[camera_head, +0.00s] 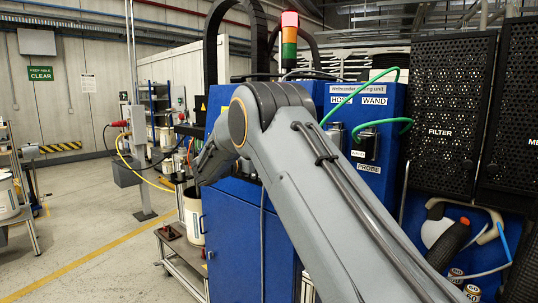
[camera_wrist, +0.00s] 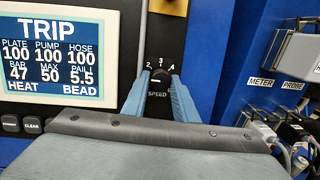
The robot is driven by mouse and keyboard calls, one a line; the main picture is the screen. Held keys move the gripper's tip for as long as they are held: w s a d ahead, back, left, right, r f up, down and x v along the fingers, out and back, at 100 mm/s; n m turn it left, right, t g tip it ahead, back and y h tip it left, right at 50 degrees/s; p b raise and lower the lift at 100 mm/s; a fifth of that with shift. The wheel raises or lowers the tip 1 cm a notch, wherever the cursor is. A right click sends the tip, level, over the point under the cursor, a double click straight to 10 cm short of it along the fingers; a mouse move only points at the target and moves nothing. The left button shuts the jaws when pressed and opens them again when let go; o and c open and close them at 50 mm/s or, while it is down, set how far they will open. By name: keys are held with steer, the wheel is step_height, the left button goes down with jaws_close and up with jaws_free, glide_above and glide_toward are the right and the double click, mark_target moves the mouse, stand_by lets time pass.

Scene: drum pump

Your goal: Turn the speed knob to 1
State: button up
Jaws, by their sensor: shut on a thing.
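The black speed knob (camera_wrist: 157,103), marked SPEED, is in the middle of the wrist view. The 1 is not visible. My gripper (camera_wrist: 158,92) is shut on the knob, with one blue-grey finger on each side of it. In the head view my own arm covers the knob and the gripper.
A screen (camera_wrist: 57,52) reading TRIP is left of the knob, with a CLEAR button (camera_wrist: 33,126) below it. Connectors labelled METER and PROBE (camera_wrist: 277,84) are at the right. In the head view a signal tower (camera_head: 289,42) stands on the blue cabinet (camera_head: 245,240).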

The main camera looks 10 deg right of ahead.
steer(key=shift+f+n, duration=0.15)
steer(key=shift+n, duration=0.15)
steer(key=o, duration=1)
steer(key=b+v, duration=0.2)
steer(key=v, duration=0.6)
steer(key=shift+d, duration=0.1)
steer(key=shift+d, duration=0.1)
